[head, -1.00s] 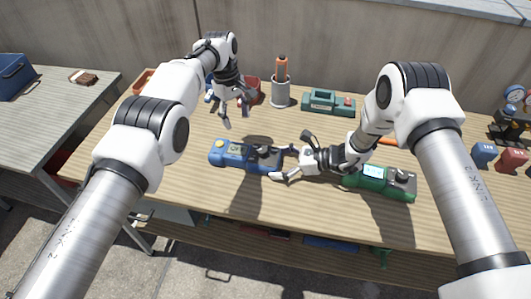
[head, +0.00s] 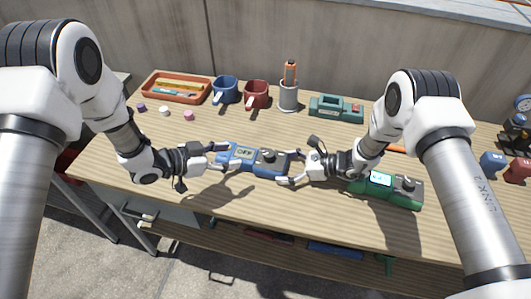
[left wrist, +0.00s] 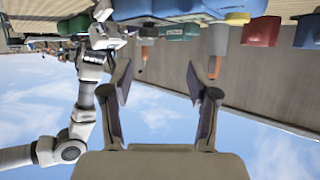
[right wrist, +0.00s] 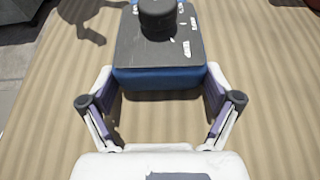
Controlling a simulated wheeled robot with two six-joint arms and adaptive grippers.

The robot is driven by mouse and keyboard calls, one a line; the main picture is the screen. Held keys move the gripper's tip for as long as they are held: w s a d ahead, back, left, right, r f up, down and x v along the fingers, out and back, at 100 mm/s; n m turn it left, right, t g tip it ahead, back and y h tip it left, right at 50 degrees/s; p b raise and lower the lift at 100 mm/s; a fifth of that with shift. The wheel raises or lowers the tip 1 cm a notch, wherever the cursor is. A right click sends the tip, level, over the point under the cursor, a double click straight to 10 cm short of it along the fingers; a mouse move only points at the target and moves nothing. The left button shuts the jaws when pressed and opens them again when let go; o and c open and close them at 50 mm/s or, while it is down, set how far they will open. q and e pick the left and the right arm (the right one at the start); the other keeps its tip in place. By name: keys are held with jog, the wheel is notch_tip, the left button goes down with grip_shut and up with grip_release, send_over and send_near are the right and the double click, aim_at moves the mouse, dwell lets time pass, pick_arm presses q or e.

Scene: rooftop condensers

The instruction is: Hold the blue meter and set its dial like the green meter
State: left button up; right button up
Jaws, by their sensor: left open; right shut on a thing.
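The blue meter (head: 262,168) lies on the bench with a dark dial (head: 268,155) and a display that seems to read OFF. My right gripper (head: 290,168) is shut on its right end; the right wrist view shows the fingers at the sides of the blue body (right wrist: 160,78), below the black knob (right wrist: 157,18). My left gripper (head: 222,160) is open at the meter's left end, its fingers apart; contact is unclear. The green meter (head: 402,198) lies to the right, partly behind my right arm, with a lit display (head: 380,178) too small to read and a dark dial (head: 407,184).
An orange tray (head: 150,92) is back left.

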aim_at(268, 153)
pick_arm(q)
jog(key=x, duration=0.4)
jog(key=s+x, duration=0.1)
jog(key=x, duration=0.2)
jog(key=d+x, duration=0.1)
jog(key=x, duration=0.3)
jog(key=shift+d+r, duration=0.15)
jog(key=shift+d, duration=0.2)
jog(key=shift+h, duration=0.3)
grip_shut()
